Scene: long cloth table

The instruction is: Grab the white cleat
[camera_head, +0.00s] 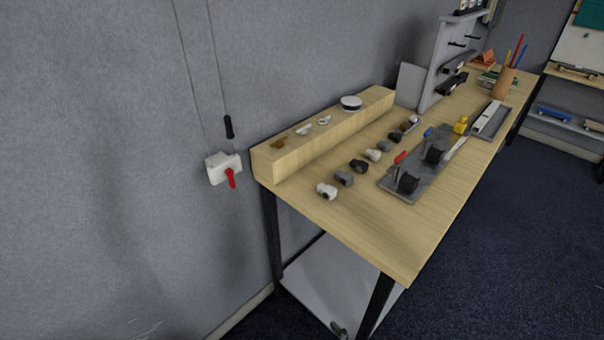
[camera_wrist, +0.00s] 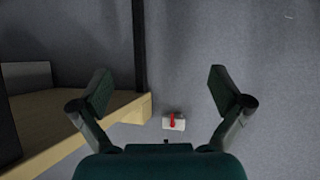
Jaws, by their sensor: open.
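A small white piece that looks like the cleat (camera_head: 303,129) lies on the raised wooden ledge (camera_head: 345,127) at the back of the table, in the head view. It sits between a small brown piece (camera_head: 277,144) and a white ring-like piece (camera_head: 324,120). My gripper (camera_wrist: 160,85) is open and empty in the wrist view, its two fingers spread wide. It faces the grey wall beside the table end, and no cleat shows between the fingers. My gripper is not visible in the head view.
A white wall box (camera_head: 223,168) with a red handle hangs left of the table; it also shows in the wrist view (camera_wrist: 180,124). A round white item (camera_head: 351,103) sits farther along the ledge. Several small knobs and a grey plate (camera_head: 400,190) lie on the tabletop (camera_head: 370,235). Its near corner is clear.

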